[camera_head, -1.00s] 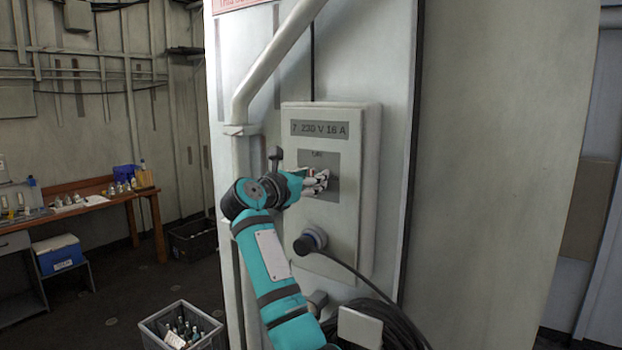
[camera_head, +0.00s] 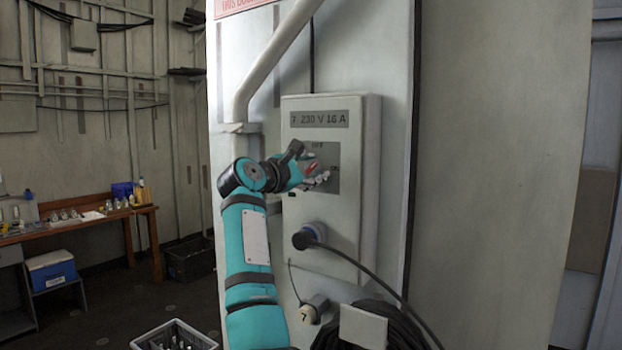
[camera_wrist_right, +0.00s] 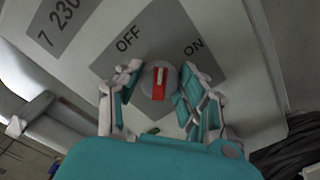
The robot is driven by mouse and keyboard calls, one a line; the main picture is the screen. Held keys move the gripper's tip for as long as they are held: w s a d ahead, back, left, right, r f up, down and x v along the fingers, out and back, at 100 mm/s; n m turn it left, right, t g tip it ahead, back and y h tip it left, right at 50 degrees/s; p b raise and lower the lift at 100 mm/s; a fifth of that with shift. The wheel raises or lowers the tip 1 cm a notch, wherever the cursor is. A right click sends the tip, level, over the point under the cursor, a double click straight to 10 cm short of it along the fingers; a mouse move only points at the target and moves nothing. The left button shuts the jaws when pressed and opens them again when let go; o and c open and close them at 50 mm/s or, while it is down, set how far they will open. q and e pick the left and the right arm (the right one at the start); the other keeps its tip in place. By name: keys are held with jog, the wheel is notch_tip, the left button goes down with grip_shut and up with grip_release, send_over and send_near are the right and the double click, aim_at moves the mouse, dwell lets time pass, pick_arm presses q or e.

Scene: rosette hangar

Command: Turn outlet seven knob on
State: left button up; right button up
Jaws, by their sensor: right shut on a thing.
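The outlet box (camera_head: 350,225) on the pale wall panel is labelled 7 230 V 16 A. Its round grey knob (camera_wrist_right: 148,86) has a red bar with a white mark, which also shows in the head view (camera_head: 311,168). In the wrist view the bar points between the OFF and ON labels. My right gripper (camera_wrist_right: 158,88) has its fingers on either side of the knob and is shut on it. In the head view the gripper (camera_head: 316,176) partly hides the knob. My left gripper is not in view.
A plug (camera_head: 305,238) with a black cable sits below the knob. A cap tagged 7 (camera_head: 313,309) hangs under the box, near a coiled black cable (camera_head: 385,333). A grey pipe (camera_head: 278,60) runs left of the box. A crate (camera_head: 172,335) stands on the floor.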

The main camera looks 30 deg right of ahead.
jog(key=m+b, duration=0.1)
jog(key=m, duration=0.3)
jog(key=shift+f+m, duration=0.15)
jog(key=shift+m, duration=0.15)
jog(key=m+b, duration=0.1)
jog(key=m, duration=0.3)
jog(key=shift+f, duration=0.1)
jog(key=shift+m, duration=0.3)
jog(key=o, duration=0.8)
jog(key=shift+f, duration=0.1)
jog(key=o, duration=0.4)
jog(key=shift+s+r, duration=0.1)
jog(key=shift+r, duration=0.1)
jog(key=v, duration=0.7)
jog(key=shift+s+a, duration=0.1)
jog(key=shift+a, duration=0.2)
